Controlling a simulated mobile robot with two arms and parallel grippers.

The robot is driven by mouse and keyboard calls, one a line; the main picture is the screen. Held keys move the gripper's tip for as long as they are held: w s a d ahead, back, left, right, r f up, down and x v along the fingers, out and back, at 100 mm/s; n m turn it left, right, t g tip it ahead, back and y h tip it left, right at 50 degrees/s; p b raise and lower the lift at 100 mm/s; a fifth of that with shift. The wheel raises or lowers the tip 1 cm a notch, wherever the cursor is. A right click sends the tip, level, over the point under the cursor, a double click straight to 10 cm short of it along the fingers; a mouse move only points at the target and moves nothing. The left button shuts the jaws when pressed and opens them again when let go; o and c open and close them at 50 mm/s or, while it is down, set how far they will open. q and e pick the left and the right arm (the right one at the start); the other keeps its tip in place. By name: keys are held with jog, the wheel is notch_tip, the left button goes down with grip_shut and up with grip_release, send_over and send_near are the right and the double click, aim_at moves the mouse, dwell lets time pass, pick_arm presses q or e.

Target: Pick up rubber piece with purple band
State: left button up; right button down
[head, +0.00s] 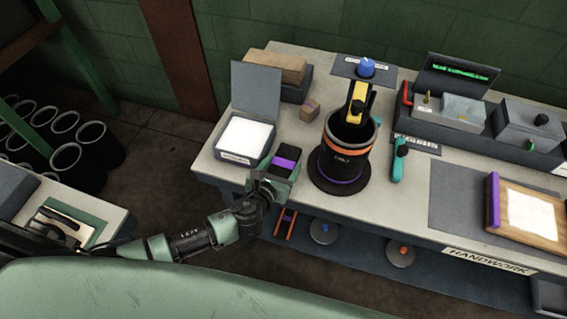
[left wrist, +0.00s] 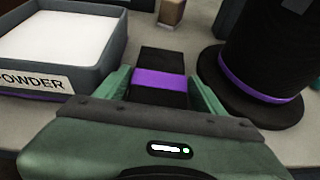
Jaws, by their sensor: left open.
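The rubber piece with purple band (head: 287,160) is a black block wrapped by a purple stripe, at the front edge of the worktable. It also shows in the left wrist view (left wrist: 161,62), its near end hidden behind my gripper's body. My left gripper (head: 281,172) is open. In the left wrist view its green fingers (left wrist: 162,86) stand on either side of the piece, around its near half. I cannot tell whether they touch it. My right gripper is not in view.
A black cylinder (head: 341,165) with orange and purple rings stands just right of the piece. The powder tray (head: 241,158) is close on the left. A small tan block (head: 310,110) lies behind. Teal-handled tool (head: 398,160) lies further right.

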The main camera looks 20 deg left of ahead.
pick_arm(q)
jog(key=c, duration=1.2)
jog(key=shift+r, duration=0.1)
jog(key=shift+c, duration=0.2)
